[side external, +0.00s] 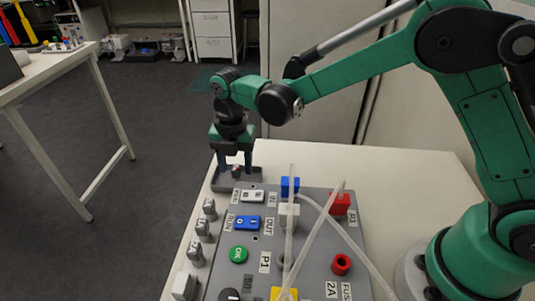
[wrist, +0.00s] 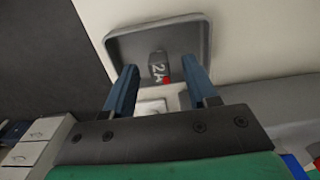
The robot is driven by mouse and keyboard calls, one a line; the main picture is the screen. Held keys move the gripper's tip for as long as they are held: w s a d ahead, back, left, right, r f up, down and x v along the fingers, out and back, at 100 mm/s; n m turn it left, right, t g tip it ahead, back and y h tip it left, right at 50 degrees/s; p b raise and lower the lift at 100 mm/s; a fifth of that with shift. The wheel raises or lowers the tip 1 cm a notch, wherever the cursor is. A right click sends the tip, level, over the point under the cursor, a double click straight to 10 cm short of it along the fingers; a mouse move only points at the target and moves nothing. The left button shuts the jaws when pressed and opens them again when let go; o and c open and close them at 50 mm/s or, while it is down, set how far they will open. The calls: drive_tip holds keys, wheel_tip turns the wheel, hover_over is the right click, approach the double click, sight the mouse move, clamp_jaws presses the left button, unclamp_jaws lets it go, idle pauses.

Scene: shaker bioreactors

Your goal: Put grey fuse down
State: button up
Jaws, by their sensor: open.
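The grey fuse (wrist: 157,66), marked 2A in white with a small red spot at one end, appears in a shallow grey tray (wrist: 201,28) in the wrist view. My gripper (wrist: 160,72) is open above the tray, with one blue finger on each side of the fuse and gaps between. In the side view my gripper (side external: 235,165) points down at the tray (side external: 251,182) at the table's far left corner. There the fuse (side external: 237,171) shows only as a small grey and reddish shape, partly hidden by the fingers.
A grey control panel (side external: 220,262) with labelled switches, a green button (side external: 238,254), coloured blocks and clear tubes stands just in front of the tray. Several small grey pieces (side external: 203,229) line its left side. The white table (side external: 400,165) is clear at the back right.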

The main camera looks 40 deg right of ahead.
sight(236, 167)
wheel_tip(236, 167, up, 11)
drive_tip(key=s+d+m+t, duration=0.3)
drive_tip(key=s+d+m, duration=0.2)
drive_tip(key=m, duration=0.8)
drive_tip(key=s+d+m+t, duration=0.4)
drive_tip(key=s+m, duration=0.3)
drive_tip(key=m, duration=0.7)
drive_tip(key=shift+s+d+f, duration=0.2)
drive_tip(key=shift+s+d, duration=0.15)
drive_tip(key=shift+d, duration=0.55)
